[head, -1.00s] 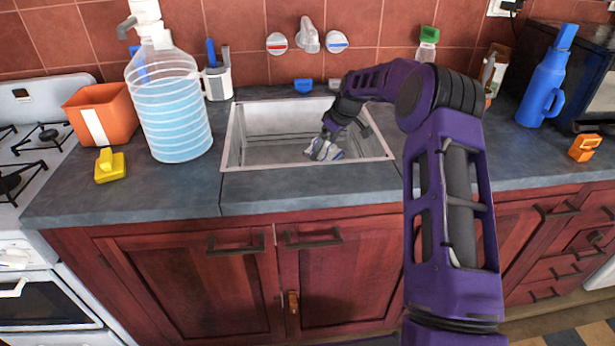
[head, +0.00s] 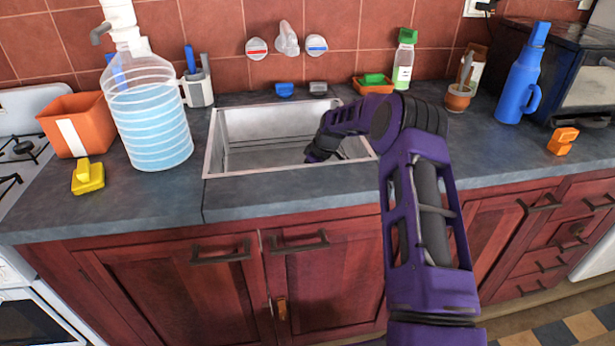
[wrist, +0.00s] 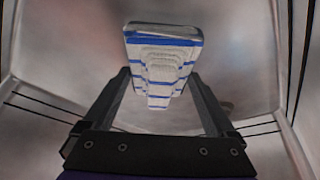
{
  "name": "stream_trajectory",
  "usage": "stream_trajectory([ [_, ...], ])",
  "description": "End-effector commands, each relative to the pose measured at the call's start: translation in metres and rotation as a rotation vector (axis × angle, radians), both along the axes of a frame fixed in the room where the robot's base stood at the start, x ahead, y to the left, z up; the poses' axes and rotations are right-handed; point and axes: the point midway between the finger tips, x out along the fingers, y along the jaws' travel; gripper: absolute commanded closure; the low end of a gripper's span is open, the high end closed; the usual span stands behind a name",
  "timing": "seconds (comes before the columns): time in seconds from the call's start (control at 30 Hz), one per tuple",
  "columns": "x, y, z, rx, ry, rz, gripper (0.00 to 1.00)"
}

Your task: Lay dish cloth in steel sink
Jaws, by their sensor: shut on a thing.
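The steel sink (head: 262,122) is set into the counter, a rectangular basin with a pale rim. My gripper (head: 318,156) is down inside its right half, its tips partly hidden behind the front rim. In the wrist view the dish cloth (wrist: 165,38) is a white folded bundle with blue stripes. My gripper (wrist: 160,88) is shut on the cloth, with one finger on each side of it. The sink's grey walls (wrist: 50,60) surround it in the wrist view. Whether the cloth touches the sink floor I cannot tell. The cloth is hidden in the head view.
Taps (head: 287,40) are on the wall behind. A green-capped bottle (head: 403,62) and a blue bottle (head: 520,85) stand right.

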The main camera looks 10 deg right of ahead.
Motion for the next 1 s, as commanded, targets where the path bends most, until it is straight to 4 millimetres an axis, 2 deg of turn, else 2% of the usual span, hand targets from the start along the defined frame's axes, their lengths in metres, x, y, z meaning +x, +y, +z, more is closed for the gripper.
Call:
stream_trajectory([
  [0.03, 0.0, 0.0, -0.004, 0.0, 0.0, 0.0, 0.61],
  [0.07, 0.0, 0.0, -0.002, 0.0, 0.0, 0.0, 0.05],
  [0.1, 0.0, 0.0, -0.002, 0.0, 0.0, 0.0, 0.0],
  [0.33, 0.0, 0.0, -0.001, 0.0, 0.0, 0.0, 0.0],
  [0.47, -0.001, -0.002, 0.007, -0.001, -0.001, 0.0, 0.0],
  [0.8, -0.02, -0.021, 0.072, -0.001, -0.001, -0.001, 0.0],
  [1.0, -0.029, -0.03, 0.101, -0.001, -0.001, 0.0, 0.0],
])
